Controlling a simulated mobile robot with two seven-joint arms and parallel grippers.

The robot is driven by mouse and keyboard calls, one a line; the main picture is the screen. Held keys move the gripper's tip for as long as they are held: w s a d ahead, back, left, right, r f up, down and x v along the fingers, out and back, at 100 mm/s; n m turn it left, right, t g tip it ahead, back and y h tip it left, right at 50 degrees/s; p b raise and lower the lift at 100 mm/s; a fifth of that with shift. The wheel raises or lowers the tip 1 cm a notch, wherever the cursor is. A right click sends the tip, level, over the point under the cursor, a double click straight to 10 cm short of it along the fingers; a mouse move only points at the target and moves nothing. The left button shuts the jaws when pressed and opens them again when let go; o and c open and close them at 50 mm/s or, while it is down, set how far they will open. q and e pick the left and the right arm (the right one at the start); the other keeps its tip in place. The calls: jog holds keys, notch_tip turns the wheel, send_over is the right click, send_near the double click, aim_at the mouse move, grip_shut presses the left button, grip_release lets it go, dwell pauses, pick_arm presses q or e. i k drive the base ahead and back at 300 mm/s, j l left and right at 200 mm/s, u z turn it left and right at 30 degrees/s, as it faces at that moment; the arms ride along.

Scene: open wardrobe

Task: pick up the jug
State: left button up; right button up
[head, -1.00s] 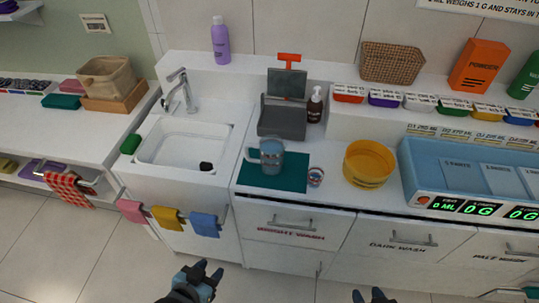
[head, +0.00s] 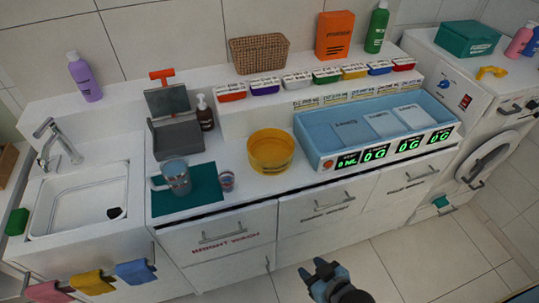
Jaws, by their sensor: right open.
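The jug (head: 178,178) is grey-blue, with its handle to the left. It stands upright on a teal mat (head: 205,198) on the white counter, right of the sink. My right gripper (head: 321,270) is at the bottom of the head view, low in front of the drawers. It is open and empty, well apart from the jug, to its right and nearer to me. My left gripper is out of view.
A grey scale (head: 178,135) and brown pump bottle (head: 205,115) stand behind. The sink (head: 78,200) is left.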

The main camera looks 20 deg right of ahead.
aim_at(174, 170)
jog(key=i+l, duration=0.15)
jog(key=l, duration=0.25)
jog(key=i+l+u, duration=0.1)
jog(key=l, duration=0.25)
jog(key=i+l, duration=0.25)
jog(key=l, duration=0.15)
